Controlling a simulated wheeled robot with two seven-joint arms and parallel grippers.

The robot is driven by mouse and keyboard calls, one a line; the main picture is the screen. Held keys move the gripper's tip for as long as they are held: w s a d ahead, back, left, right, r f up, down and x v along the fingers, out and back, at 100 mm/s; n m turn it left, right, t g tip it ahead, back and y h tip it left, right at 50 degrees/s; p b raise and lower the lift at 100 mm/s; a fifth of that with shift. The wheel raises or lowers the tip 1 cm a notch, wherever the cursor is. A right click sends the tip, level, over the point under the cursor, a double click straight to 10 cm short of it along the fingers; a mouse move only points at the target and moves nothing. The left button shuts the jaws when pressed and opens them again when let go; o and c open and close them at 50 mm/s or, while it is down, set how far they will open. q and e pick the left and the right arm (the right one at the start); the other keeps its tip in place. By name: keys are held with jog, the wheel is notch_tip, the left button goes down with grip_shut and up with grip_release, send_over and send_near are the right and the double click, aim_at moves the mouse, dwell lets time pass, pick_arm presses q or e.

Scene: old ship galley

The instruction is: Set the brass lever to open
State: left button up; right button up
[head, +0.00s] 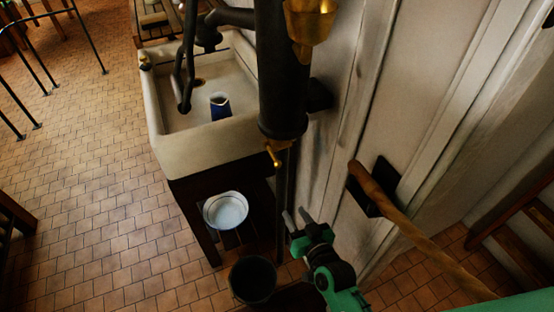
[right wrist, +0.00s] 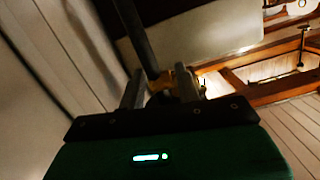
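The brass lever (head: 273,154) is a small brass piece at the lower end of a thick black pump body (head: 283,100), beside the sink. My right gripper (head: 297,217) is below it in the head view, apart from it, with two grey fingers spread and nothing visible between them. In the right wrist view, brass parts (right wrist: 183,80) show beyond the open fingers (right wrist: 162,78), partly hidden by the right finger. Whether the lever is at open or shut cannot be told. My left gripper is not in view.
A pale sink (head: 205,148) holds a blue cup (head: 220,106). A white basin (head: 226,210) and a dark bucket (head: 252,279) are below. A wooden handle (head: 420,235) slants beside the panelled wall on the right. The tiled floor (head: 95,190) at left is largely clear.

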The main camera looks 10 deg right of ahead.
jog(key=t, duration=0.2)
send_near(276, 159)
jog(key=v, duration=0.4)
jog(key=shift+y, duration=0.3)
jog(key=x, duration=0.4)
jog(key=p+x, duration=0.1)
jog(key=x, duration=0.3)
jog(key=p+x, duration=0.1)
jog(key=x, duration=0.3)
jog(key=shift+w+f, duration=0.3)
jog(key=shift+f, duration=0.05)
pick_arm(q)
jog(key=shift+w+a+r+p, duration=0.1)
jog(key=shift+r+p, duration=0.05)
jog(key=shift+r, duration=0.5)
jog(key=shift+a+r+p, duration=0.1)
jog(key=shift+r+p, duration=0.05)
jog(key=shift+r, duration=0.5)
pick_arm(e)
jog(key=shift+w+a+f, duration=0.1)
jog(key=shift+w+a, duration=0.05)
jog(key=shift+w, duration=0.55)
grip_shut()
